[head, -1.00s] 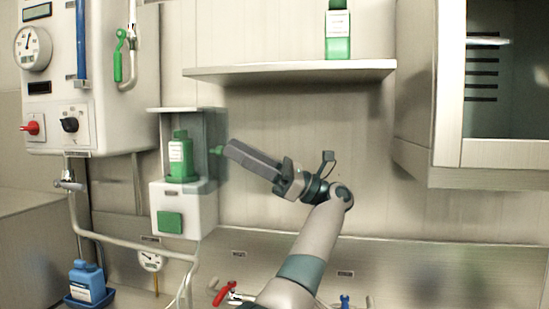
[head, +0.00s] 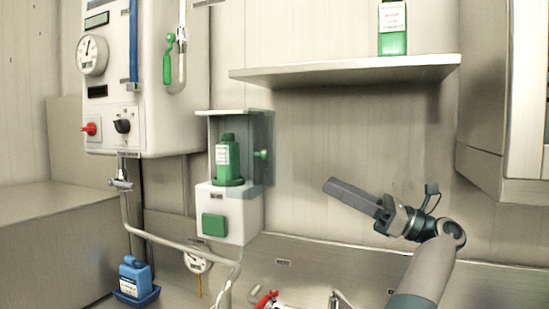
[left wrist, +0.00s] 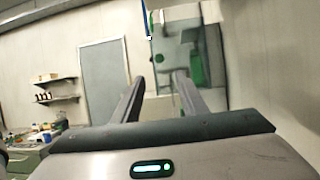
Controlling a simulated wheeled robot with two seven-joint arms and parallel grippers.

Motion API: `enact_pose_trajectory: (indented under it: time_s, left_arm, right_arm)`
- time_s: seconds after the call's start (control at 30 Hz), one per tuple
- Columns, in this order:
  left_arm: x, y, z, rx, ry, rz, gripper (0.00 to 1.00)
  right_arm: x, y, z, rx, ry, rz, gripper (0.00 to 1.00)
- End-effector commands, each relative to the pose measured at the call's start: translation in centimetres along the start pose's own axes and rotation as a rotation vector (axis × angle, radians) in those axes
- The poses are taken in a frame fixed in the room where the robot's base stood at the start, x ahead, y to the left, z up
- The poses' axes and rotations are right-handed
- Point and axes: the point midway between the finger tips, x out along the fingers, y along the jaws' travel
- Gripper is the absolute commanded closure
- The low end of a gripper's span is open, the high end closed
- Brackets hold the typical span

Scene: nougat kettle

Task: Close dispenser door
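The dispenser is a white wall box (head: 228,226) with a green button (head: 214,225) and an open bay above. A green bottle (head: 228,160) with a white label stands upright in the bay. The see-through grey door (head: 264,130) stands open at the bay's right side, with a green knob (head: 263,154) on it. My left gripper (head: 332,187) is right of the door and slightly lower, apart from the knob, pointing left. In the left wrist view its two fingers (left wrist: 158,90) are spread with nothing between them. My right gripper is not in view.
A white control cabinet (head: 150,100) hangs left of the dispenser. A shelf (head: 345,72) with a green bottle (head: 392,30) is above my gripper, and a wall cupboard (head: 482,170) is at the right. Pipes and a red handle (head: 265,299) are below. The wall between door and gripper is clear.

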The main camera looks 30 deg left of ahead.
Motion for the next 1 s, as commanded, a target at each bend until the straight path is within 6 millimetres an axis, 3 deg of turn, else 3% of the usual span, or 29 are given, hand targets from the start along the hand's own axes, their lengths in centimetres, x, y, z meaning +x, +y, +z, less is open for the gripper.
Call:
enact_pose_trajectory:
  time_s: [0.27, 0.43, 1.0]
  left_arm:
    - [3.0, 0.0, 0.2, 0.000, 0.000, 0.002, 0.61]
    - [5.6, 0.1, 0.2, -0.001, -0.002, 0.002, 0.61]
    - [15.2, 0.0, 0.3, 0.001, -0.002, 0.001, 0.61]
  right_arm:
    - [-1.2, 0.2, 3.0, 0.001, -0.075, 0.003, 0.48]
    - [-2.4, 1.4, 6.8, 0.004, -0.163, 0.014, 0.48]
    - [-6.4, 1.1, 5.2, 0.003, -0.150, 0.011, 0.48]
